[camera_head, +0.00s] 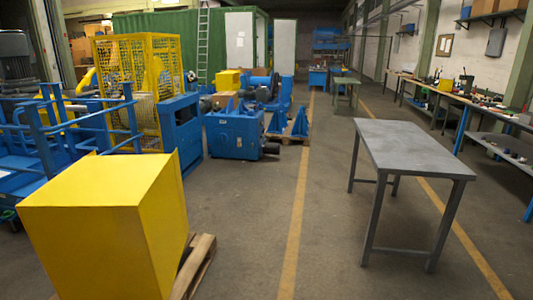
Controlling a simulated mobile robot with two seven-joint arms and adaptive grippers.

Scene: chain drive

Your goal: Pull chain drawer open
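I see no chain or drawer that I can make out in the head view. Neither of my grippers shows in this view. A large yellow box (100,205) stands at the lower left on a wooden pallet (195,262), and no drawer shows on its visible faces. A grey metal table (410,147) stands at the right with a bare top.
Blue railings (75,130) and a yellow mesh cage (130,75) fill the left. Blue machinery (235,133) stands beyond. A long workbench (450,92) with small items runs along the right wall. The concrete floor (250,225) between the box and table is clear.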

